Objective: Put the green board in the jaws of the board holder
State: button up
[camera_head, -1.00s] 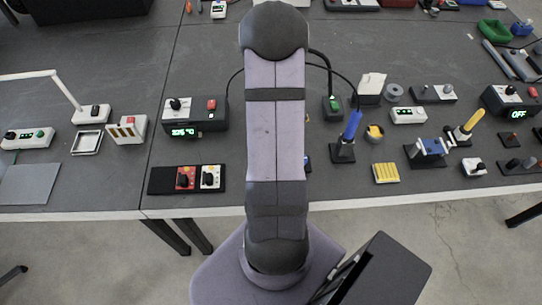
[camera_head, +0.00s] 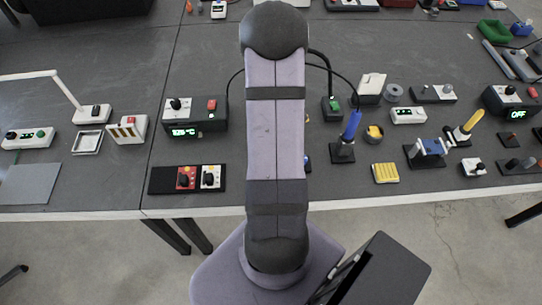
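A blue clamp-like piece on a black base (camera_head: 432,148), right of centre on the table, looks like the board holder; I cannot tell whether its jaws are open or hold anything. I cannot make out the green board in this view; my arm covers the middle of the table and may hide it. My gripper is not visible, as my own upright arm stands between it and the camera.
Left of my arm stand a soldering station (camera_head: 196,115) and a black panel with red and white switches (camera_head: 187,179). Right of it are a blue-handled iron in a stand (camera_head: 350,136), a yellow block (camera_head: 385,173) and a yellow-handled tool (camera_head: 470,125). A grey mat (camera_head: 30,184) lies far left.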

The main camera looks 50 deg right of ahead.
jog(key=shift+f+b, duration=0.35)
jog(key=shift+f, duration=0.2)
dwell(0.4)
jog(key=shift+r, duration=0.2)
jog(key=shift+r+p, duration=0.3)
jog(key=shift+p, duration=0.25)
jog(key=shift+s+p, duration=0.15)
jog(key=shift+p, duration=0.2)
dwell(1.5)
jog(key=shift+f+b, duration=0.4)
jog(key=shift+f, duration=0.1)
dwell(0.4)
jog(key=shift+r, duration=0.2)
jog(key=shift+r+p, duration=0.35)
jog(key=shift+p, duration=0.2)
